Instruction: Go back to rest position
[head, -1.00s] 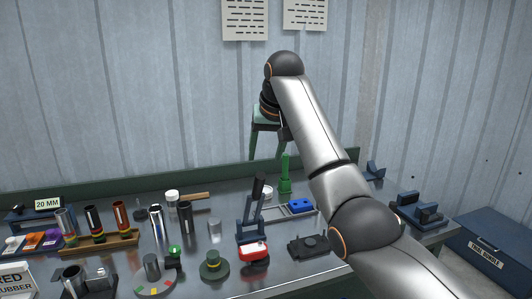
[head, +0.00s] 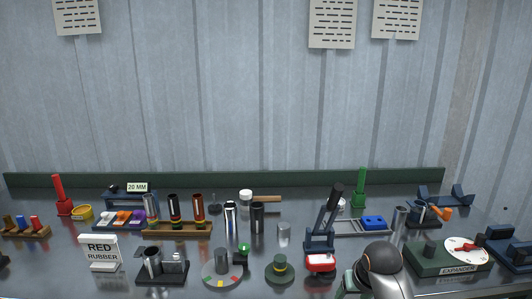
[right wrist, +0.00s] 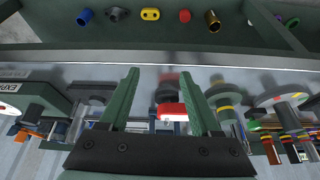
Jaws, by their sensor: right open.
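My right gripper (right wrist: 159,72) is open and empty in the right wrist view, its two green fingers spread apart. In the head view a dark rounded joint of my right arm (head: 383,262) is low at the bottom edge, in front of the bench. The fingers cannot be made out there. The lever press (head: 322,235) stands on the bench behind the arm, its lever raised. My left gripper is in neither view.
The metal bench (head: 205,250) is crowded with tubes in a wooden rack (head: 178,231), a RED RUBBER sign (head: 100,252), a green post (head: 361,188) and an expander (head: 448,258). In the wrist view a green-walled shelf (right wrist: 130,43) holds several small parts close to the fingers.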

